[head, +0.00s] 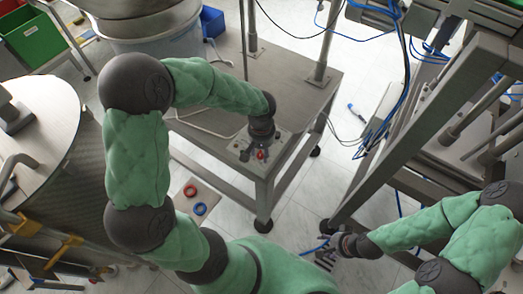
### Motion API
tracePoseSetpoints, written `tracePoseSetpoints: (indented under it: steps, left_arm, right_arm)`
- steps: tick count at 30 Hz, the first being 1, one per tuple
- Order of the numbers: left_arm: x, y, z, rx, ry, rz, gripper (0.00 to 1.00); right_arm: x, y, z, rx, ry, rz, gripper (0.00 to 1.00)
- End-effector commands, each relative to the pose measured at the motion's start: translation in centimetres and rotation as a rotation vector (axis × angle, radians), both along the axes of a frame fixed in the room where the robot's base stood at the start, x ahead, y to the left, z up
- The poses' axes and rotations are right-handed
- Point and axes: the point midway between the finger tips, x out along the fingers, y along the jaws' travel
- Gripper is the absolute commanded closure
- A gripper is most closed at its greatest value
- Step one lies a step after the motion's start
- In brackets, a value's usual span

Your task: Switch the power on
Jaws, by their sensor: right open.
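A small control panel (276,154) sits on the corner of the grey metal table. A red knob or button (261,155) shows on it, with small dark controls near it that are too small to tell apart. My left gripper (253,144) is over the panel, pointing down, right beside the red knob. I cannot tell whether it touches a control, or whether its fingers are open or shut; my own wrist hides part of the panel. My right gripper (328,249) is open and empty, low over the floor at the lower middle, well away from the panel.
A metal frame with blue cables (405,70) stands at the right. A round drum (40,130) is at the left. Red and blue rings (200,209) lie on a board below the table.

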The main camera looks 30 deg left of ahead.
Motion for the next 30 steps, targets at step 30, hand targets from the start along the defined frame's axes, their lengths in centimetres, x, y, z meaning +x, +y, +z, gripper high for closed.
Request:
tracePoseSetpoints:
  steps: [30]
  left_arm:
    - [-0.2, -0.1, 0.2, -0.001, 0.001, -0.345, 1.00]
  right_arm:
    - [0.0, 0.0, 2.3, 0.000, 0.000, 0.000, 0.46]
